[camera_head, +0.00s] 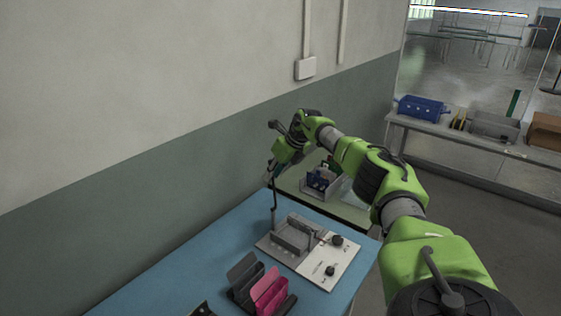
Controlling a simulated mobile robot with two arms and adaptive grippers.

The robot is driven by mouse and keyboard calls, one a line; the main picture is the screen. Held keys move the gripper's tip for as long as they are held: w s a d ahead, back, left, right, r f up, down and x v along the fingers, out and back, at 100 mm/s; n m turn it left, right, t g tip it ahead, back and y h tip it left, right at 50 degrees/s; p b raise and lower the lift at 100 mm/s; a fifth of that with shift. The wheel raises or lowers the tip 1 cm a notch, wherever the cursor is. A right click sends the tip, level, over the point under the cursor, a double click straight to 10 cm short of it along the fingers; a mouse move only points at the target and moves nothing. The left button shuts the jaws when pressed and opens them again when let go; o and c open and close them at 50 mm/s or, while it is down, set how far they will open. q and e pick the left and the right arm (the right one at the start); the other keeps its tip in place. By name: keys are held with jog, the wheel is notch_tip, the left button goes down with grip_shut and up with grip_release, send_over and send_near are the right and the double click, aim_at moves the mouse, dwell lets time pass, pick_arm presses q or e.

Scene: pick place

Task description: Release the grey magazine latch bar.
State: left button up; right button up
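A grey fixture (267,246) stands on the blue table, with upright grey plates and bars in its middle. A grey bar (292,240) lies along it; I cannot tell for sure whether this is the magazine latch bar. My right gripper (273,188) is above the fixture's back left end, pointing down. A thin dark upright piece shows below it, reaching to the fixture's back edge. I cannot tell whether this is a finger or part of the fixture, or whether the gripper touches anything. The fingers are small and seen edge-on. My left gripper does not show.
A white panel (325,262) with black knobs adjoins the fixture. A black and pink rack (268,291) stands in front on the blue table (190,262). The wall borders the table's left side.

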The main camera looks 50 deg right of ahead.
jog(key=v, duration=0.7)
jog(key=shift+a+r, duration=0.2)
jog(key=shift+r, duration=0.15)
jog(key=shift+s+f, duration=0.1)
jog(key=shift+s, duration=0.05)
